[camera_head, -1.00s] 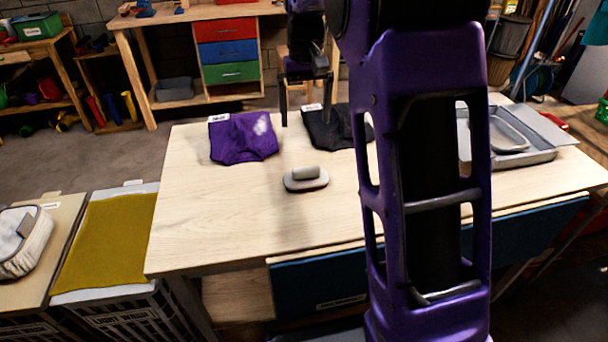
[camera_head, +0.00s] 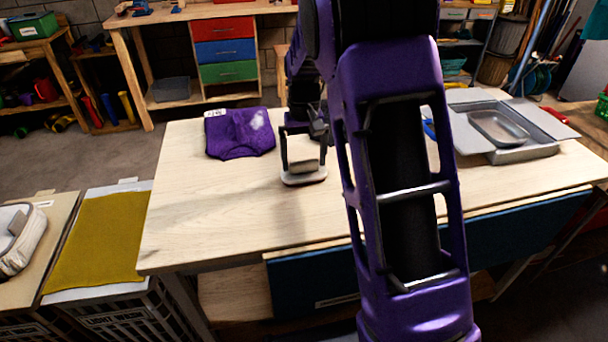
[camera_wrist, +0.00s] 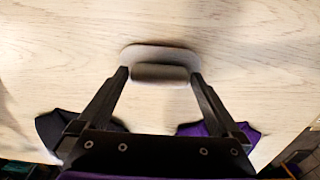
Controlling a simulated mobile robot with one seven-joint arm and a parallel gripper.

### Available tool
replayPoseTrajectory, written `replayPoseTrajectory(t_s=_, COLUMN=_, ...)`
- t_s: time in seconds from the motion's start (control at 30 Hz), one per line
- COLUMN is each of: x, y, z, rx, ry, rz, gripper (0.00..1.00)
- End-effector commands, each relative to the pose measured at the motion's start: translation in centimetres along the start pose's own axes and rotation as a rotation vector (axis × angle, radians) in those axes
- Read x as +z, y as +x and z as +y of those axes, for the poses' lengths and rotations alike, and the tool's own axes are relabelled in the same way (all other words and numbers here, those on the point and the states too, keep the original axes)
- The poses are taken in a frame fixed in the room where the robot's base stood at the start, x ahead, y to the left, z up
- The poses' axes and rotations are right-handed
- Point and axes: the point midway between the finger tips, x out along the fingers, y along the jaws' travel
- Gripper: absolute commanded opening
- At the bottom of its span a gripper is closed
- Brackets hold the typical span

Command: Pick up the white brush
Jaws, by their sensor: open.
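The white brush (camera_head: 303,180), a pale oval base with a rounded grip bar on top, lies on the wooden table (camera_head: 210,215) near its middle. In the wrist view the brush (camera_wrist: 160,53) shows from above, its grip bar crosswise between my fingertips. My gripper (camera_head: 303,166) is open, with a finger at each end of the bar. In the wrist view my gripper (camera_wrist: 160,76) has its tips beside the bar's ends. I cannot tell whether they touch it. The brush's underside is hidden.
A purple cloth (camera_head: 238,135) lies behind and left of the brush. A dark cloth (camera_wrist: 50,130) shows in the wrist view. A grey tray (camera_head: 525,152) stands on the table's right. The table's left front is clear. Bins with a mustard cloth (camera_head: 100,240) stand left.

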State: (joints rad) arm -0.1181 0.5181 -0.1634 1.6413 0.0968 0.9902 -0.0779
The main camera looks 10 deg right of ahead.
Motion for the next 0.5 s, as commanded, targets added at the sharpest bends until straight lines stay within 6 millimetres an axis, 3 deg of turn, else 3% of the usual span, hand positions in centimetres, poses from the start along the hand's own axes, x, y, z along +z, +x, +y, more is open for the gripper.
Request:
replayPoseTrajectory(t_s=0.27, x=0.01, y=0.77, z=0.0, rx=0.0, ry=0.001, rz=0.0, gripper=1.0)
replayPoseTrajectory(t_s=0.5, x=0.0, y=0.74, z=0.0, rx=0.0, ry=0.001, rz=0.0, gripper=0.59)
